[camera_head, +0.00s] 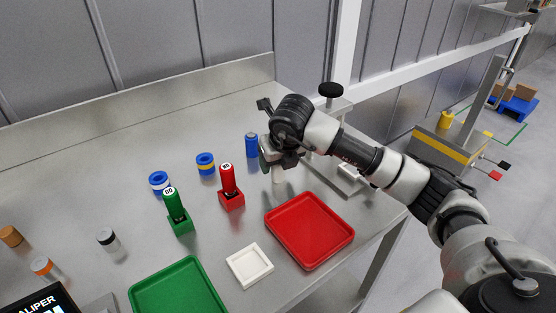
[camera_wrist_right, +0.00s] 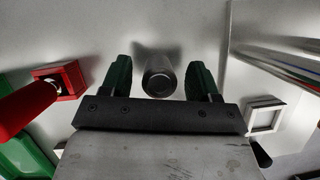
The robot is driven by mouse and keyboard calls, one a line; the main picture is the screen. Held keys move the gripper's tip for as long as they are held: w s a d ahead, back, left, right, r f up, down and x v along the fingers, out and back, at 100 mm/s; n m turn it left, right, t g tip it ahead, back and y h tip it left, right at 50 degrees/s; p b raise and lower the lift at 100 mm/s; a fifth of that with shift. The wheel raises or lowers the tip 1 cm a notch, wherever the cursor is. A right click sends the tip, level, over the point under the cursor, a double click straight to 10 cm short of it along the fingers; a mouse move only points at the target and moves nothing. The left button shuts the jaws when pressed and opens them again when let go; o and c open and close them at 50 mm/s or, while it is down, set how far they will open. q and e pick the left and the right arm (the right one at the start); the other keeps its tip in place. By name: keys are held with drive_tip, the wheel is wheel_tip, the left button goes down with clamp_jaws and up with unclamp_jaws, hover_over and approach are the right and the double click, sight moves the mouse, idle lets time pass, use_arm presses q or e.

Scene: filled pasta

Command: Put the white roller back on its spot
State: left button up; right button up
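A short pale cylinder (camera_head: 279,174), which looks like the white roller, stands on the metal table just under my right gripper. In the right wrist view a greyish cylinder (camera_wrist_right: 158,78) lies between the two green fingers, with a gap on each side. My right gripper (camera_wrist_right: 159,78) is open around it; in the head view its fingers are mostly hidden by the wrist. A small white square holder (camera_head: 350,172) sits right of the gripper, partly behind my arm, and a white square holder shows in the right wrist view (camera_wrist_right: 264,118). My left gripper is out of view.
A red plug in a red block (camera_head: 231,195), a green plug in a green block (camera_head: 178,215) and a blue cylinder (camera_head: 251,145) stand left of the gripper. A red tray (camera_head: 310,230), a white tray (camera_head: 249,265) and a green tray (camera_head: 178,291) are nearer.

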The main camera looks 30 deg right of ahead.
drive_tip(key=v, duration=1.2)
drive_tip(key=shift+r, duration=0.2)
drive_tip(key=shift+w+a, duration=0.1)
idle(0.9)
